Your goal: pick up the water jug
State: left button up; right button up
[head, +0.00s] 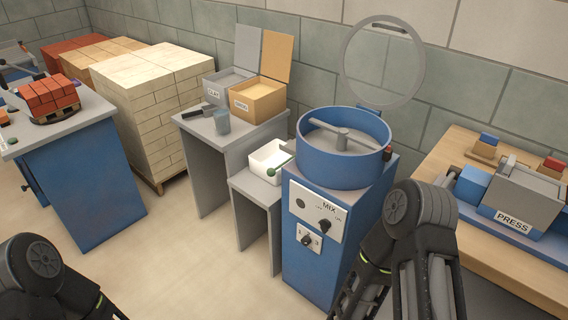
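A small blue-grey vessel (222,122), which looks like the water jug, stands upright on the grey table (262,128) left of the blue mixer. It is close to the table's front edge, in front of the clay and sand boxes. Any handle on it is too small to make out. My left arm shows only at the bottom left corner, and my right arm rises at the lower right in front of the mixer. Neither gripper's fingertips show, and both arms are well apart from the vessel.
A dark scoop (196,111) lies left of the vessel. A clay box (212,92) and a sand box (258,100) stand behind it. A white tub (268,160) sits on a lower stand. The blue mixer (345,148) and the press (512,215) are to the right.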

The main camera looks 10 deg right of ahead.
aim_at(221, 116)
jog(key=z, duration=0.4)
jog(key=i+j+z, duration=0.15)
jog(key=z, duration=0.25)
jog(key=i+j+z, duration=0.1)
jog(key=j+z, duration=0.55)
jog(key=z, duration=0.15)
jog(key=i+j+z, duration=0.1)
jog(key=j+z, duration=0.15)
jog(key=j, duration=1.5)
